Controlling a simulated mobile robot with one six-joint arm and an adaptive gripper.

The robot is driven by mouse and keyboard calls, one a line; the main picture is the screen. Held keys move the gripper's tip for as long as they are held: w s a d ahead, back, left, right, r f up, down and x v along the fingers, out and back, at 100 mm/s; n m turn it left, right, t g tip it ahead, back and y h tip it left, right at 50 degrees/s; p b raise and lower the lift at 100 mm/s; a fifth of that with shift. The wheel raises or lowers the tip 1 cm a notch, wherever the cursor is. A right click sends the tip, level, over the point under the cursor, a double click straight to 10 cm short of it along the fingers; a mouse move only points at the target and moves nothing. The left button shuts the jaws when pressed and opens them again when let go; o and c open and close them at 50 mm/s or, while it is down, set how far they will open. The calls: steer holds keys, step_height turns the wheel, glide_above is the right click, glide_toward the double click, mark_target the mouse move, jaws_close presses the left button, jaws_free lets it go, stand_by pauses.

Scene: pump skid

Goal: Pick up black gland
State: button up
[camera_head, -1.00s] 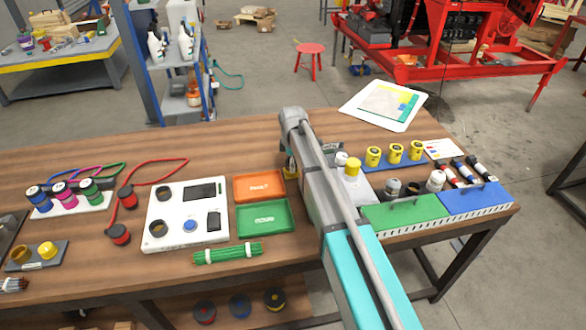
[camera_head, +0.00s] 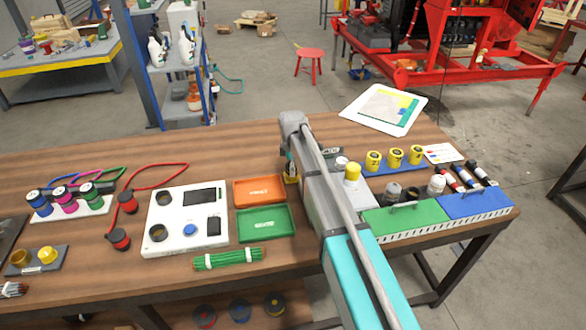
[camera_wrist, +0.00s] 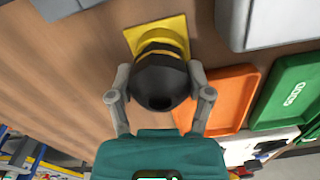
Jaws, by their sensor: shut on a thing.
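In the wrist view a rounded black gland (camera_wrist: 158,88) with a dark opening in its end sits between the fingers of my gripper (camera_wrist: 161,95). One fingertip presses on each side of it. A yellow and black banded part (camera_wrist: 162,48) shows just behind the gland, in line with it, over a yellow square base (camera_wrist: 133,36) on the wooden table. I cannot tell whether the gland is clear of the banded part. In the head view my arm hides most of the gripper and gland; the yellow base (camera_head: 291,180) shows at the arm's left.
An orange tray (camera_head: 260,190) and a green tray (camera_head: 263,223) lie left of my arm, beside a white panel (camera_head: 187,222). Right of the arm are yellow-capped cylinders (camera_head: 395,156), other dark and white fittings, a green box (camera_head: 405,216) and a blue box (camera_head: 478,204).

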steer(key=shift+r+p, duration=1.45)
steer(key=shift+r, duration=0.15)
steer(key=s+d+r+p, duration=0.3)
steer(key=s+r+p, duration=0.6)
steer(key=s, duration=0.4)
steer(key=shift+s+d+r+p, duration=0.25)
steer(key=shift+s+r+p, duration=0.05)
steer(key=shift+r+p, duration=0.05)
